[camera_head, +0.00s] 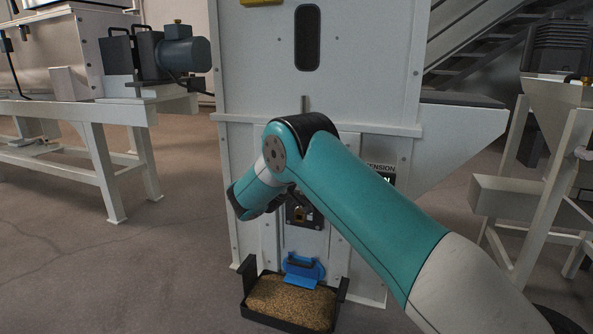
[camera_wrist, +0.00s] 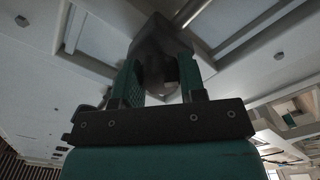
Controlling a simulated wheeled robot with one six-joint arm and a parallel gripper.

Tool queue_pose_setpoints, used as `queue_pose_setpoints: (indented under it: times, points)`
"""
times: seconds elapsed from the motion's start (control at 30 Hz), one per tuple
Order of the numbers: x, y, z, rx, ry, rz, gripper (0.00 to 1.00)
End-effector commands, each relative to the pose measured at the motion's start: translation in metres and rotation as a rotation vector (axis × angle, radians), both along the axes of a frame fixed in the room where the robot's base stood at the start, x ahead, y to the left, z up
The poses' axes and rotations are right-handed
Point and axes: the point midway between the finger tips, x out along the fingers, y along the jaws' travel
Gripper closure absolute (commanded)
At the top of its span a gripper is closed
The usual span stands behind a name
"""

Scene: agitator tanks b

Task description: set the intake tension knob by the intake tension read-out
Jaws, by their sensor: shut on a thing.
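The intake tension knob cannot be made out in the head view, where my arm covers part of the white machine's front. Part of a label reading "TENSION" (camera_head: 381,168) shows just right of my arm. Below it is a sliver of a black read-out (camera_head: 387,180), with only a letter like "N" visible and any value hidden. In the wrist view my gripper (camera_wrist: 160,82) has its green fingers closed on a dark grey, knob-like thing (camera_wrist: 158,40). I cannot tell for certain that this is the tension knob. My fingers are hidden in the head view.
The white machine (camera_head: 252,90) stands ahead. A small dark panel (camera_head: 305,212) sits low on its front. Below are a blue part (camera_head: 303,268) and a black tray (camera_head: 262,320) of grain. A motor bench (camera_head: 100,110) stands left and a hopper frame (camera_head: 510,195) right.

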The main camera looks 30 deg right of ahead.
Motion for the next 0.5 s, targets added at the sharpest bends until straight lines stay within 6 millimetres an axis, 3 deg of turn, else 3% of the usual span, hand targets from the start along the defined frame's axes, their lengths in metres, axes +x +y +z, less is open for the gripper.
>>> queue_pose_setpoints:
  times: [0.07,0.1,0.2,0.5]
  points:
    - [-0.0011,-0.0003,-0.0020,0.000,0.006,-0.003,0.86]
    - [-0.0011,-0.0003,-0.0020,0.000,0.006,-0.003,0.58]
    - [-0.0008,-0.0002,-0.0017,0.000,0.005,-0.002,0.37]
    - [-0.0009,0.0012,-0.0003,0.000,0.002,0.000,0.37]
